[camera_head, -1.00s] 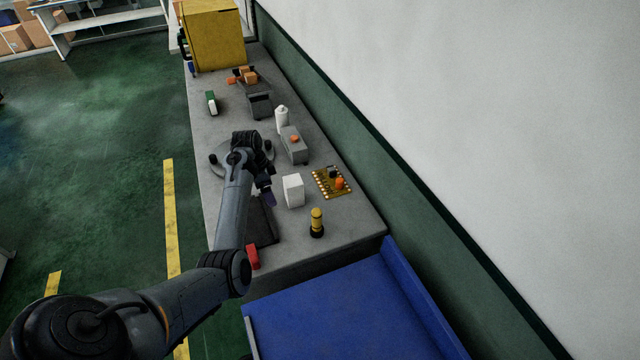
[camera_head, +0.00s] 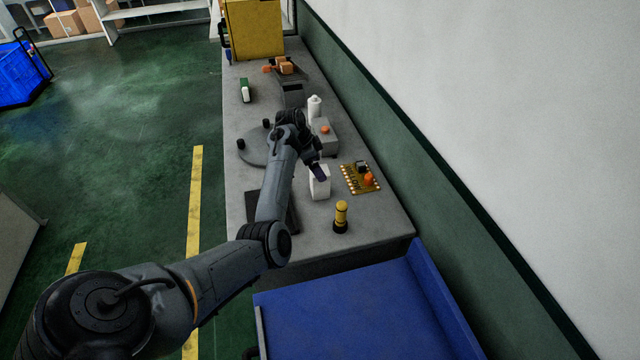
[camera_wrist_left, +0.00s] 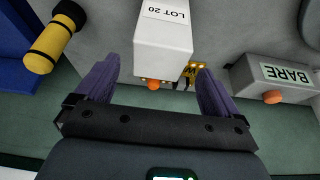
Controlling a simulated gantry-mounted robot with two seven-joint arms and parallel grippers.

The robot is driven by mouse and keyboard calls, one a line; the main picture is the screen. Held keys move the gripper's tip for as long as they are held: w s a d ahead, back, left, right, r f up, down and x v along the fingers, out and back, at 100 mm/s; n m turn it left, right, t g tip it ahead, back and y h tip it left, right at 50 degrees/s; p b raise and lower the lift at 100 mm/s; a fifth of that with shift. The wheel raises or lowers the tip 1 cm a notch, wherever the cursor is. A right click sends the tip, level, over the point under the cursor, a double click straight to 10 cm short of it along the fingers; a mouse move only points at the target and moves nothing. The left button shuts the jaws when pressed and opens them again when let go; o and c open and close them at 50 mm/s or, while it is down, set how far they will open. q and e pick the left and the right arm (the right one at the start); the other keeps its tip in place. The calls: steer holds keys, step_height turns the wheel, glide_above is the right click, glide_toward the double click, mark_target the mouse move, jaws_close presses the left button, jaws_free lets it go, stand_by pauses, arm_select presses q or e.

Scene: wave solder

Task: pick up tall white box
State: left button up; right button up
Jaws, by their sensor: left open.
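The tall white box (camera_head: 320,186) stands upright on the grey bench, left of the gold circuit board. In the left wrist view the white box (camera_wrist_left: 163,40) carries a "LOT 20" label and lies ahead of and between the fingers. My left gripper (camera_head: 318,170) is above the box's top in the head view and partly covers it. In the wrist view the left gripper's two purple fingers (camera_wrist_left: 158,88) are spread apart, with the box's near end close to the gap. I cannot tell whether they touch it. My right gripper is not in view.
A yellow-and-black cylinder (camera_head: 341,216) stands near the box. The circuit board (camera_head: 360,178) with an orange part lies to its right. A grey block labelled "BARE" (camera_wrist_left: 273,78) and a white bottle (camera_head: 314,107) stand behind. A blue surface (camera_head: 365,310) adjoins the bench's near end.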

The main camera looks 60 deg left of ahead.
mark_target(319, 191)
arm_select(q)
steer(key=x, duration=0.4)
steer(key=shift+s+d+f+b, duration=0.1)
steer(key=shift+s+b, duration=0.15)
steer(key=shift+b, duration=0.15)
steer(key=shift+w+f, duration=0.2)
steer(key=shift+f, duration=0.3)
steer(key=shift+c, duration=0.2)
steer(key=c, duration=1.3)
steer(key=shift+r, duration=0.15)
